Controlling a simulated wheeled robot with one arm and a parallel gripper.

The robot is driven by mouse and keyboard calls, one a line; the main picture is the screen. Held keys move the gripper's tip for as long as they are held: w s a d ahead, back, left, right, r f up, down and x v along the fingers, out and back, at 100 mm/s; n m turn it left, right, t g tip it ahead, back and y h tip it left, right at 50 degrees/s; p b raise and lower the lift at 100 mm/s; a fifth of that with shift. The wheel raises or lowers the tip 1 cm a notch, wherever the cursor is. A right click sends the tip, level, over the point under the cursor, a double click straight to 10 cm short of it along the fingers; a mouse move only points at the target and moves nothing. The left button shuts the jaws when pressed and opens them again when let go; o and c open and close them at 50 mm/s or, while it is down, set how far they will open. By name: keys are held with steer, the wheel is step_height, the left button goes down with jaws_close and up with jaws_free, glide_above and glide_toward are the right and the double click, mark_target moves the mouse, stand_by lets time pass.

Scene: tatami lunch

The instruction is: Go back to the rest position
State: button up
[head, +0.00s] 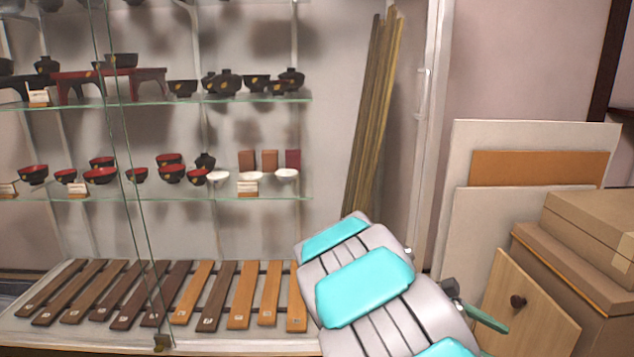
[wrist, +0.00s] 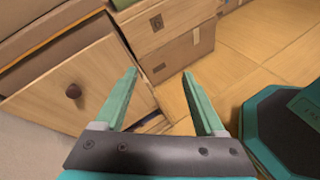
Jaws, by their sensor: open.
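My gripper (wrist: 160,85) shows in the wrist view with its two green fingers apart and nothing between them. Beyond the fingers are a wooden drawer front with a dark knob, a box and the wooden floor. In the head view my grey and turquoise arm stretches from the bottom middle, and a green finger of my gripper (head: 484,317) shows low at the right, in front of the wooden drawer front (head: 525,310). The other finger is hidden or hard to make out there.
A glass display case with shelves (head: 250,197) of lacquer bowls stands at the left, wooden slats (head: 240,295) at its bottom. Tall poles (head: 375,110) lean behind my arm. Boards (head: 535,140) and cardboard boxes (head: 585,270) stand at the right. Wooden floor (wrist: 255,70) is open beyond the fingers.

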steer(key=s+a+m+y, duration=0.3)
steer(key=s+m+y, duration=0.25)
steer(key=s, duration=0.75)
steer(key=s+a+f+m+t+y, duration=0.2)
steer(key=s+a+y, duration=0.5)
steer(key=s+a, duration=0.4)
steer(key=a+f+m, duration=0.1)
steer(key=a+m, duration=0.1)
steer(key=a, duration=0.1)
steer(key=shift+s+f+t, duration=0.2)
steer(key=shift+s+t, duration=0.15)
steer(key=shift+t, duration=0.05)
